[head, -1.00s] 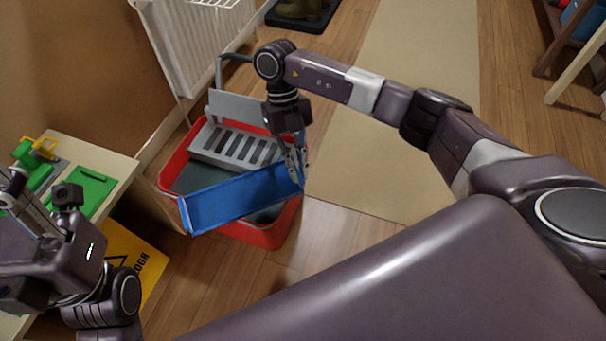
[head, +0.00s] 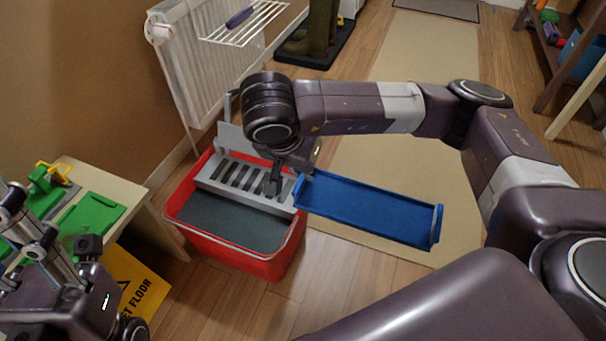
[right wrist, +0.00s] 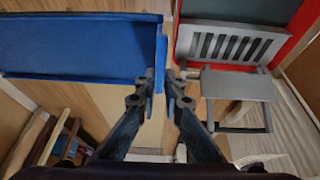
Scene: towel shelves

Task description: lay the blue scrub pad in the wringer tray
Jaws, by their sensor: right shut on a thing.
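The blue scrub pad (head: 370,208) is a long flat slab with a raised rim, like a shallow tray. My right gripper (head: 290,180) is shut on one short end of it, and the rest sticks out to the right, above the floor and mat. The right wrist view shows the fingertips (right wrist: 166,88) at the pad's edge (right wrist: 85,48). The grey slotted wringer tray (head: 212,178) sits at the back of the red bucket (head: 235,262); it also shows in the right wrist view (right wrist: 225,63). My left gripper (head: 42,240) is at the left edge, and its jaw opening is unclear.
A low table (head: 140,205) with green items stands at left, beside a yellow wet-floor sign (head: 142,285). A white radiator (head: 205,75) is behind the bucket. Boots on a dark tray (head: 315,48) stand at the back. A beige mat (head: 420,65) lies right of the bucket.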

